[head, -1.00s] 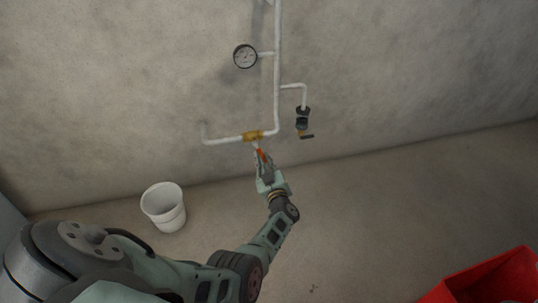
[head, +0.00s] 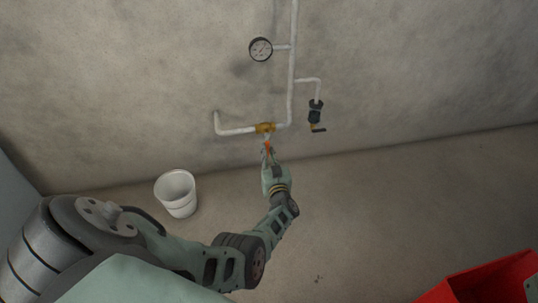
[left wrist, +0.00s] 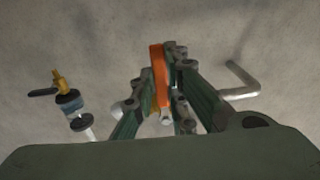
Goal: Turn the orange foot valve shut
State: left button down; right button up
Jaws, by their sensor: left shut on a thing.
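The orange foot valve has a brass body (head: 265,128) on the low horizontal white pipe by the wall. Its orange handle (head: 268,147) points down from the body toward my arm. My left gripper (head: 268,152) is at the handle, in the middle of the head view. In the left wrist view the orange handle (left wrist: 159,80) lies between the two fingers of the left gripper (left wrist: 165,85), which is shut on it. The fingers hide part of the valve body there. My right gripper is not in view.
A pressure gauge (head: 261,49) and a dark fitting with a small tap (head: 316,112) branch off the vertical white pipe (head: 292,70). A white bucket (head: 177,197) stands on the floor at left. A red container (head: 485,280) is at lower right. Floor between is clear.

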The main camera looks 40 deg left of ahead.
pick_arm(q)
jog(key=shift+f, duration=0.1)
jog(key=c, duration=1.7)
grip_release()
jog(key=shift+c, duration=0.2)
